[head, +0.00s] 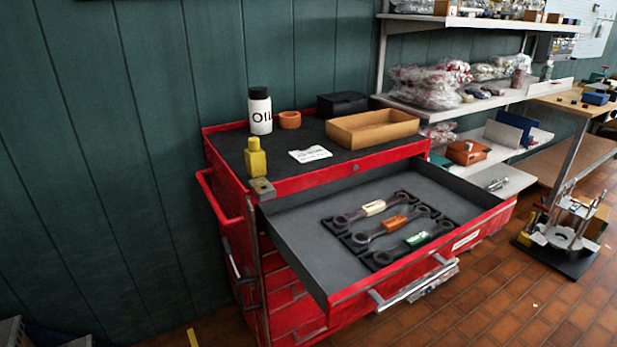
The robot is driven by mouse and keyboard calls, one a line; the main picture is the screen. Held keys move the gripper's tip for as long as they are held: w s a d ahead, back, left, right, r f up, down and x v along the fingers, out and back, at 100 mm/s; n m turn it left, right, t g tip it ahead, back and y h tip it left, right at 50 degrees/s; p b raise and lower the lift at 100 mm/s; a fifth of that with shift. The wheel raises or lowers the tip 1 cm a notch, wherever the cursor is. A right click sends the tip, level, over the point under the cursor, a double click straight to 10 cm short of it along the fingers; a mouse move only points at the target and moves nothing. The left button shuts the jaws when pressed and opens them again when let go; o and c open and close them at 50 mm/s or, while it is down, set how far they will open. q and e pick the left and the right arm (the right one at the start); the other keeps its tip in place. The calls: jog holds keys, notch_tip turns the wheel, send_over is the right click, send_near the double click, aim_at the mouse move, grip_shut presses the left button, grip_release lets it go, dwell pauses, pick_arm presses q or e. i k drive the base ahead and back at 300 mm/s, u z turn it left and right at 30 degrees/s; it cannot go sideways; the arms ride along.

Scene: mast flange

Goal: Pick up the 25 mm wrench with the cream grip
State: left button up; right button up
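The wrench with the cream grip (373,208) lies in the open top drawer (290,230) of a red tool cart. It is the farthest of three wrenches in a black holder (334,228). The wrench with the orange grip (394,223) lies in the middle, and the wrench with the green grip (416,238) lies nearest the drawer front. Size markings are too small to read. Neither of my grippers is in the head view.
The cart top (225,143) holds a white bottle (260,112), a yellow bottle (255,158), an orange ring (290,120), a black box (342,104) and a wooden tray (372,130). A grey block (262,189) sits at its front left corner. The drawer's left part is bare.

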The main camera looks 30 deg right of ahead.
aim_at(370, 210)
jog(key=z, duration=1.1)
jog(key=k, duration=0.1)
jog(key=z, duration=0.65)
jog(key=i, duration=0.2)
jog(key=u, duration=0.4)
